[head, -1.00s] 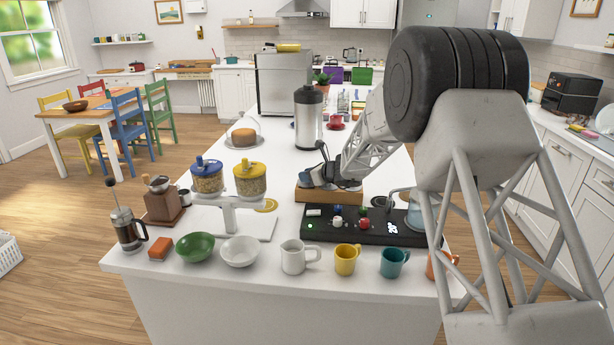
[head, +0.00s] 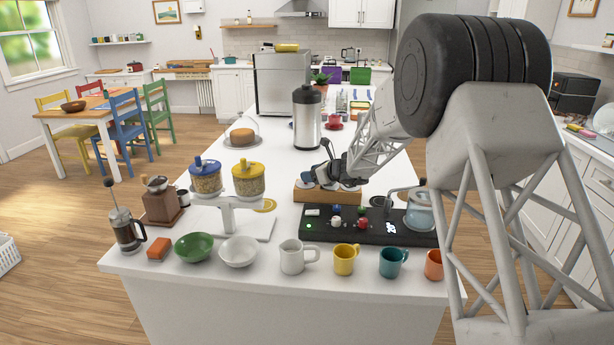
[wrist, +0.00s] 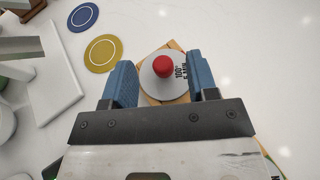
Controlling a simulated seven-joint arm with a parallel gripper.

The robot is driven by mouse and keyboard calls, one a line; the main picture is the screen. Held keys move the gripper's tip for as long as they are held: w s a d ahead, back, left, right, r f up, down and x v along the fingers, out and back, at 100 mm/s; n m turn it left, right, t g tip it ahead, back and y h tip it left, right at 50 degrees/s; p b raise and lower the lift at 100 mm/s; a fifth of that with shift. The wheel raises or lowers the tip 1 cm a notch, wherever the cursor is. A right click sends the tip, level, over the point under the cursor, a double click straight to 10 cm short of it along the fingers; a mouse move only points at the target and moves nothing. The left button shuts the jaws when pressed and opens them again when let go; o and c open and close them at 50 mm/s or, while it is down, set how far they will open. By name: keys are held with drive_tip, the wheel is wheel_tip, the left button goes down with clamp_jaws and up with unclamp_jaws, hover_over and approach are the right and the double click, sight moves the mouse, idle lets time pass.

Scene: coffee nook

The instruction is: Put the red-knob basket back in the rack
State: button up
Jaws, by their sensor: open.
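The red-knob basket (wrist: 163,68) shows in the wrist view as a pale round lid with a red knob and dark lettering. It is over the wooden rack (wrist: 150,98); I cannot tell how deep it sits. My gripper (wrist: 163,82) is open, with one blue finger on each side of the lid. In the head view my gripper (head: 328,176) is low over the rack (head: 312,196), where pale round lids show and the red knob is hidden. Contact between fingers and lid cannot be told.
A black brewing station (head: 318,235) with small knobs and a glass pot (head: 421,212) stands in front of the rack. A steel flask (head: 307,120) stands behind. Mugs and bowls line the front edge. Clear counter lies left of the rack, near the yellow coaster (wrist: 102,53).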

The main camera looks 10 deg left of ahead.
drive_tip(key=shift+v, duration=2.4)
drive_tip(key=shift+f, duration=0.15)
drive_tip(key=s+d+r+n+g+h, duration=0.1)
drive_tip(key=s+d+r+n, duration=0.25)
drive_tip(key=s, duration=0.55)
drive_tip(key=s+d+r+n+g+h, duration=0.25)
drive_tip(key=s+r+n, duration=0.2)
drive_tip(key=s, duration=0.55)
drive_tip(key=s+d+r+n+h, duration=0.1)
drive_tip(key=s+d+r+n, duration=0.25)
drive_tip(key=s, duration=0.55)
drive_tip(key=s+d+n+h, duration=0.2)
drive_tip(key=s+d+n, duration=0.2)
drive_tip(key=s, duration=0.7)
drive_tip(key=s+d+f+n+h, duration=0.1)
drive_tip(key=s+d+n+h, duration=0.2)
drive_tip(key=s, duration=0.9)
drive_tip(key=s+d+f+n+h, duration=0.1)
drive_tip(key=s+d+n, duration=0.4)
drive_tip(key=s, duration=0.6)
drive_tip(key=d+h, duration=0.1)
drive_tip(key=d, duration=0.1)
drive_tip(key=shift+s+d+g, duration=0.2)
drive_tip(key=shift+d+g, duration=0.15)
